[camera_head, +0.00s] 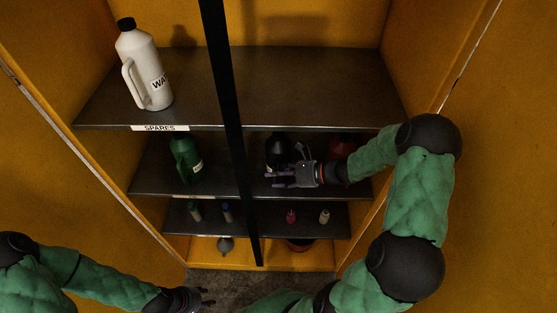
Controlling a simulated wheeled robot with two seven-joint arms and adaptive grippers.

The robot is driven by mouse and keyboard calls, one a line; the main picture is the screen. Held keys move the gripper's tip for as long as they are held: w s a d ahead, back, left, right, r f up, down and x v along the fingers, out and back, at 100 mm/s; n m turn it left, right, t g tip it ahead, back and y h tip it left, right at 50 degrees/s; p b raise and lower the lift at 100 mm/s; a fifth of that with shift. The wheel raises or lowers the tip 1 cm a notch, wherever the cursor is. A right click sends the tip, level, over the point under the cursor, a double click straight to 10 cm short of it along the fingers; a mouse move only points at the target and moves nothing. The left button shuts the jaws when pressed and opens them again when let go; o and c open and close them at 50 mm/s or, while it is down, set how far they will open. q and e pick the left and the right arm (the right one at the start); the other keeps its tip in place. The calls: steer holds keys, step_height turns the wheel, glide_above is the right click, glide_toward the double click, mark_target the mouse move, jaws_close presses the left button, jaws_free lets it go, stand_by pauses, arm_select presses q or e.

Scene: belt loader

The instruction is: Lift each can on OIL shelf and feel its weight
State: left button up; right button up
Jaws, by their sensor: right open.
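A yellow cabinet holds several dark shelves. On the middle shelf (232,185) stand a green can (184,158) at left, a black can (277,148) right of the black upright bar, and a red can (341,147) further right, partly hidden by my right arm. The shelf's label is too small to read, so I cannot tell that it says OIL. My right gripper (280,178) is open in front of the black can's lower part; I cannot tell whether it touches. My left gripper (208,297) looks open and empty, low at the bottom of the view.
The top shelf, labelled SPARES (160,128), carries a white jug (149,80). Several small bottles stand on a lower shelf (255,222). A grey funnel-like thing (225,244) lies at the cabinet bottom. The black bar (226,90) crosses the opening; yellow doors flank it.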

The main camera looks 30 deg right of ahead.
jaws_close()
steer(key=shift+r, duration=0.1)
steer(key=shift+w+r, duration=0.1)
